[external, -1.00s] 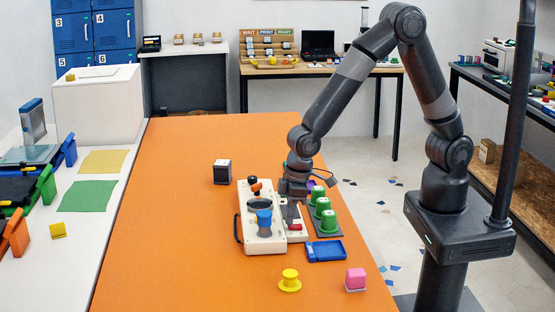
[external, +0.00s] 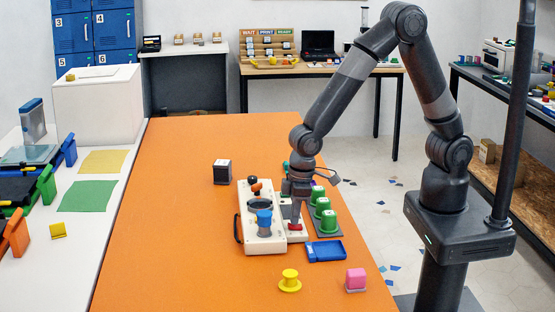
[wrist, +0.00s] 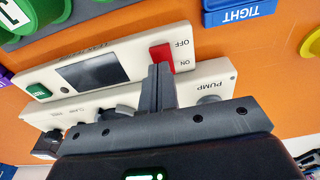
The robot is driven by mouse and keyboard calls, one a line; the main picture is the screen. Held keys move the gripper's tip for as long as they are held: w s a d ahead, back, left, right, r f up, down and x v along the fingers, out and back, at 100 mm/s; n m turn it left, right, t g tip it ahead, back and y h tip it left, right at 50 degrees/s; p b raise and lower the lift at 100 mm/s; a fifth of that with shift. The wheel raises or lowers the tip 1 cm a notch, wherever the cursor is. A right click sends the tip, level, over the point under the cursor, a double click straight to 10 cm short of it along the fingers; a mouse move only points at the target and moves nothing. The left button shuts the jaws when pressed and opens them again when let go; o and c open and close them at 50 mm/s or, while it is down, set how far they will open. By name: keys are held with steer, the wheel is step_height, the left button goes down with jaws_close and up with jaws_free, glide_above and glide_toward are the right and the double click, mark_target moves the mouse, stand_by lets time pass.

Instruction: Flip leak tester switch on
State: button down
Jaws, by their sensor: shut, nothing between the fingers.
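My gripper (wrist: 163,70) is shut and empty. Its fingertips are at the lower edge of the red switch, close to the ON side; I cannot tell whether they touch it. Which way the rocker is tilted is not clear. My gripper (external: 296,221) points down in the external view.
A blue TIGHT tray (external: 326,251), a yellow spool (external: 290,281) and a pink block (external: 356,279) lie nearer the camera.

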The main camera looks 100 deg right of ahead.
mark_target(299, 225)
step_height(299, 225, up, 14)
steer(key=s, duration=0.2)
steer(key=shift+s, duration=0.25)
steer(key=shift+f, duration=0.1)
steer(key=shift+w+t, duration=0.4)
steer(key=shift+w, duration=0.25)
steer(key=f, duration=0.4)
steer(key=w+f, duration=0.1)
steer(key=f, duration=0.4)
steer(key=w+f, duration=0.1)
steer(key=f, duration=0.3)
steer(key=shift+w+f, duration=0.2)
steer(key=shift+f, duration=0.15)
